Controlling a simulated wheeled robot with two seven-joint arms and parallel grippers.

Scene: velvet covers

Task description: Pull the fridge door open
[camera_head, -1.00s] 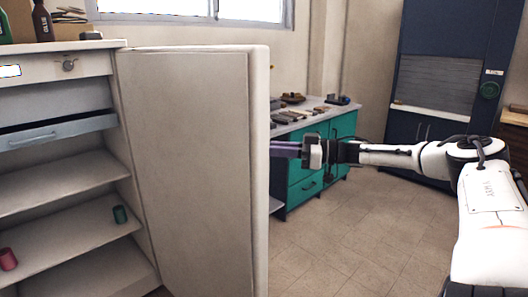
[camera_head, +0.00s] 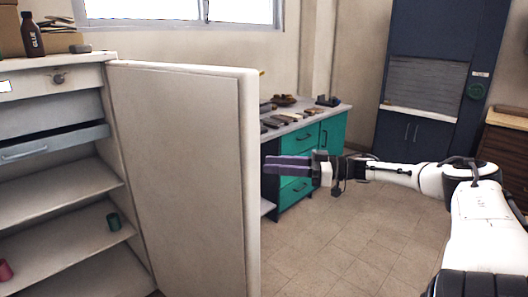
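The fridge door (camera_head: 185,170) is a tall pale panel. It stands wide open, hinged at its left side to the cream cabinet body, whose shelves (camera_head: 60,190) are exposed. My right gripper (camera_head: 287,167), with dark purple fingers, points left from the right side. Its fingertips are just to the right of the door's free edge, with a narrow gap between them in the picture. Nothing shows held in it. The fingers look nearly edge-on, so their opening cannot be judged. My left gripper is not in view.
A green can (camera_head: 113,222) and a red can (camera_head: 5,270) stand on the shelves. A brown glue bottle (camera_head: 32,34) is on the cabinet top. A teal workbench (camera_head: 330,133) is behind the door and my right gripper. The tiled floor (camera_head: 345,240) is clear.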

